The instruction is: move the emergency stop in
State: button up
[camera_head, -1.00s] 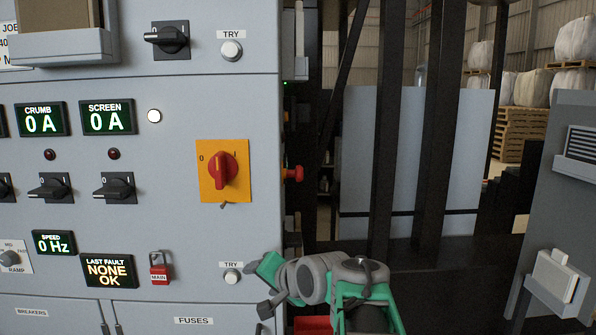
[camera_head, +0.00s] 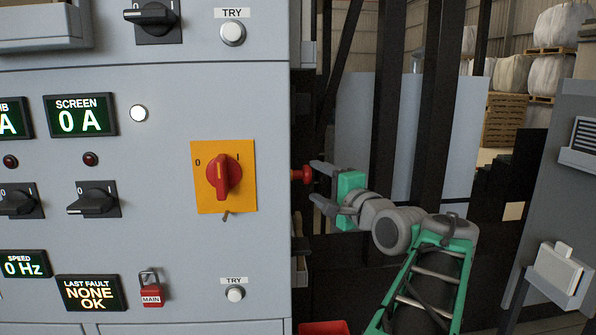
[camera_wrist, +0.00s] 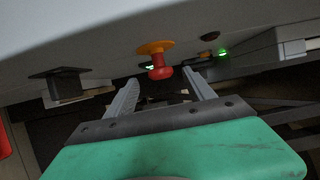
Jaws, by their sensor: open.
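The emergency stop (camera_head: 301,174) is a red mushroom button on the right side of the grey cabinet, just right of its front edge. In the wrist view the emergency stop (camera_wrist: 160,71) shows its red head standing out from a yellow-orange collar. My gripper (camera_head: 316,183) is open and empty, its two fingers pointing left toward the cabinet side, with the upper fingertip close to the red head. In the wrist view my gripper (camera_wrist: 160,86) has its fingers on either side of the button's line, the head between and beyond them. I cannot tell whether they touch.
A red rotary switch on a yellow plate (camera_head: 223,177) is on the cabinet front (camera_head: 180,255). A green light (camera_wrist: 223,53) and a grey box (camera_wrist: 262,56) sit right of the button. Dark posts (camera_head: 428,130) stand behind my arm.

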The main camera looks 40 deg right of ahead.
aim_at(307, 175)
jog(key=w, duration=0.2)
jog(key=w+d+p, duration=0.1)
jog(key=w, duration=0.1)
jog(key=w+d+p, duration=0.1)
jog(key=w, duration=0.1)
jog(key=shift+w, duration=0.15)
grip_shut()
dwell(0.4)
